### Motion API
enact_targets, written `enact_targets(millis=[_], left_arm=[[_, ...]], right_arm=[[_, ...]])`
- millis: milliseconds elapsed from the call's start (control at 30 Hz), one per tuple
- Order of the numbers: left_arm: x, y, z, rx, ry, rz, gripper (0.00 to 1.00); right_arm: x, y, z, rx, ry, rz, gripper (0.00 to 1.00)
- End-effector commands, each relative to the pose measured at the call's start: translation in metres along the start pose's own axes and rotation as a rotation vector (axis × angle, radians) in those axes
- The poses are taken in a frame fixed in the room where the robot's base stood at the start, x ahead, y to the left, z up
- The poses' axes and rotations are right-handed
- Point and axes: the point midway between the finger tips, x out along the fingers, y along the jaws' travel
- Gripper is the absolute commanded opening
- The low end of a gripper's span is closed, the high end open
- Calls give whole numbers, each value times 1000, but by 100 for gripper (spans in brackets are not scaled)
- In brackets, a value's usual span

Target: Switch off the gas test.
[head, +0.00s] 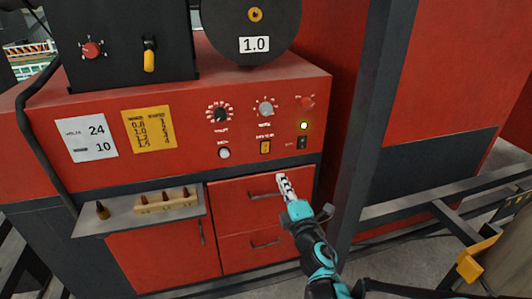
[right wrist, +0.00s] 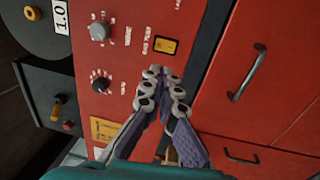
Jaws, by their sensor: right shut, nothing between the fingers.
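The red welding machine's control panel (head: 180,115) fills the middle of the head view. A small yellow switch (head: 265,147) sits below the grey knob, with a small label above it that I cannot read surely. It also shows in the right wrist view (right wrist: 166,46). My right gripper (head: 281,179) is shut and empty, just below the panel in front of the upper drawer. In the right wrist view its fingertips (right wrist: 164,82) appear close to the yellow switch; contact cannot be told.
A shelf (head: 120,219) juts out at lower left. A dark post (head: 365,130) stands right of the machine.

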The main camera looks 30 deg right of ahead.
Motion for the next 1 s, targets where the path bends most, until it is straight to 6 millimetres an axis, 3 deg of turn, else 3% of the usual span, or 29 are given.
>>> enact_targets(millis=[233, 367, 800, 1000], left_arm=[[0, 0, 0, 0, 0, 0, 78], [2, 0, 2, 0, 0, 0, 78], [12, 0, 9, 0, 0, 0, 78], [15, 0, 11, 0, 0, 0, 78]], right_arm=[[3, 0, 0, 3, -1, 0, 0], [18, -1, 0, 4, -1, -1, 0], [108, -1, 0, 4, -1, -1, 0], [132, -1, 0, 4, -2, -1, 0]])
